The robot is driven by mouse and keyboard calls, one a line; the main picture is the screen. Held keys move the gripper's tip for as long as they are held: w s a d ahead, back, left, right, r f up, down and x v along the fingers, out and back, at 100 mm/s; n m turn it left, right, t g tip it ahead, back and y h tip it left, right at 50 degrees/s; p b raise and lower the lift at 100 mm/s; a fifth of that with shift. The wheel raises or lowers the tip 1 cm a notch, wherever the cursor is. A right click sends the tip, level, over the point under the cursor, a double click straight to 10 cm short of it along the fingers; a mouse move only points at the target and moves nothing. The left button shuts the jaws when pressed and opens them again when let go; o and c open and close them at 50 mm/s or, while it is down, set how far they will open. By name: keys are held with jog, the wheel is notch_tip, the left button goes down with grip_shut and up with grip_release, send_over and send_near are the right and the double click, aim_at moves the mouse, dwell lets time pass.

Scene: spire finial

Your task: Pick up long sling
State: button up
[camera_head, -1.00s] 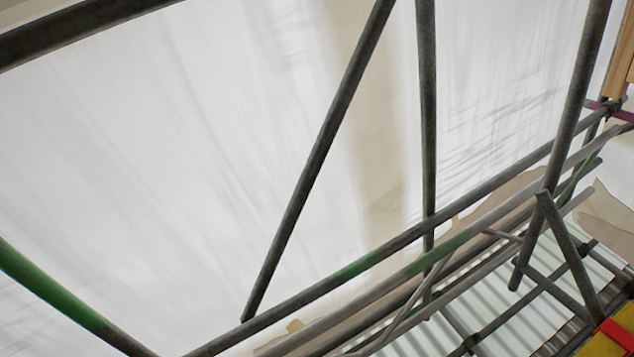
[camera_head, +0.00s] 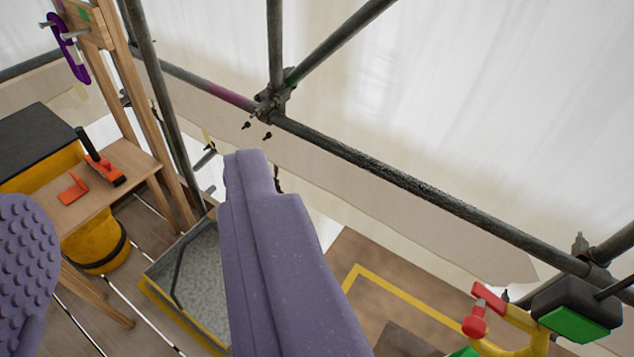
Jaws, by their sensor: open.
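A small purple loop (camera_head: 72,57) hangs on a peg of the upright wooden rack at the top left. It may be the long sling; I see no other sling-like thing. My gripper (camera_head: 135,182) appears as two padded purple-grey jaws, one with a nubbed face at the left edge and one long jaw in the middle. They are wide apart, with nothing between them in contact. The loop is beyond and above the left jaw, clear of both. The middle jaw hides part of the tray and floor behind it.
A wooden bench (camera_head: 120,172) carries an orange-and-black tool (camera_head: 105,168). A yellow bucket (camera_head: 95,248) stands below. A grey tray (camera_head: 195,270) lies on the planks. A scaffold rail (camera_head: 400,180) crosses diagonally before white sheeting. Red, yellow and green gear (camera_head: 500,325) is at the lower right.

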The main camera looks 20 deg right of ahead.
jog(key=shift+f, duration=0.25)
